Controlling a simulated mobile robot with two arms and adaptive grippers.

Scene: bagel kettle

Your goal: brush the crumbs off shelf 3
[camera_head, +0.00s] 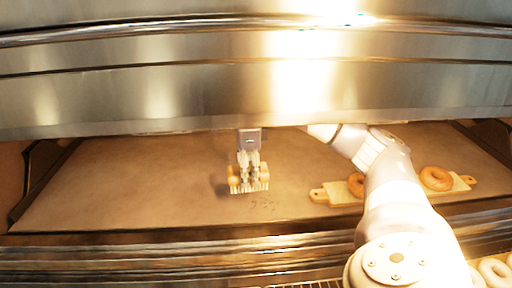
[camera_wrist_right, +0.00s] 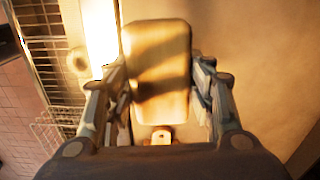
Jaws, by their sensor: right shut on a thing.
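The brown shelf (camera_head: 120,185) lies inside the steel oven, its surface wide and flat. A small patch of dark crumbs (camera_head: 264,205) lies on it near the front edge, just right of and in front of the brush. My right gripper (camera_head: 249,168) reaches in from the right and is shut on a wooden brush (camera_head: 264,184) with pale bristles pointing down. The bristles are at or just above the shelf; I cannot tell if they touch. In the right wrist view the brush's wooden block (camera_wrist_right: 157,65) sits between the fingers. My left gripper is not in view.
To the right, bagels (camera_head: 436,178) lie on wooden board (camera_head: 318,195), partly hidden by my right arm. The steel hood (camera_head: 180,95) hangs low above the shelf. More bagels (camera_head: 495,270) are at the lower right. The shelf's left side is clear.

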